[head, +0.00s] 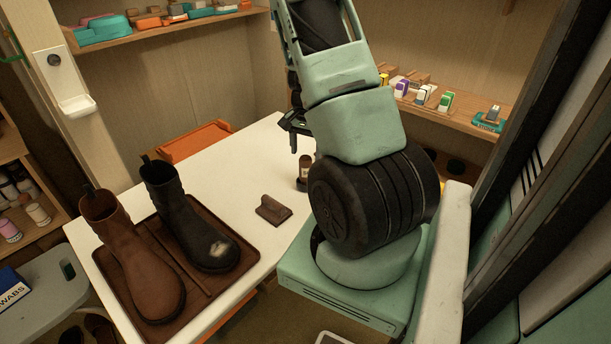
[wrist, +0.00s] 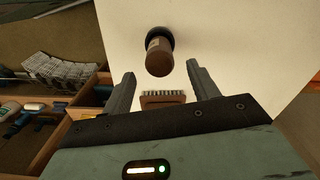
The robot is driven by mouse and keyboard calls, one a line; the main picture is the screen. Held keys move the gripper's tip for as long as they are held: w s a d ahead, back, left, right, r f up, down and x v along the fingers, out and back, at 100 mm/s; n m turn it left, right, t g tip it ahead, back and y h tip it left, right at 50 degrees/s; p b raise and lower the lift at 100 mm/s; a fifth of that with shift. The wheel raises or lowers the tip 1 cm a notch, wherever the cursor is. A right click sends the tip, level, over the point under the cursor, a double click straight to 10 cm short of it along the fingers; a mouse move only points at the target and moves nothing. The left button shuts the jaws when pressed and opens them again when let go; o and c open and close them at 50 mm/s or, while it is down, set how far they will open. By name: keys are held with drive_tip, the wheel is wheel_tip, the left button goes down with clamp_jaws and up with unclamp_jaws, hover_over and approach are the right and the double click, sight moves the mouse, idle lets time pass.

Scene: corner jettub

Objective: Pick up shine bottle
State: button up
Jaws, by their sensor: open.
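The shine bottle (head: 305,172) is a small brown bottle with a pale label and a dark base, standing on the white table (head: 243,150) beside my arm. In the wrist view the bottle (wrist: 159,54) shows from above, beyond the fingertips and between their lines. My gripper (wrist: 158,75) is open and empty, with one finger on each side and the bottle apart from both. In the head view my gripper (head: 294,135) is partly hidden behind my arm, above and just left of the bottle.
A brown tray (head: 112,262) holds a brown boot (head: 131,260) and a black boot (head: 188,218) at the left. Shelves with small items stand behind.

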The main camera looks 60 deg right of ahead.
sight(305, 166)
drive_tip(key=shift+a+f, duration=0.2)
drive_tip(key=shift+f, duration=2.95)
drive_tip(key=c, duration=1.1)
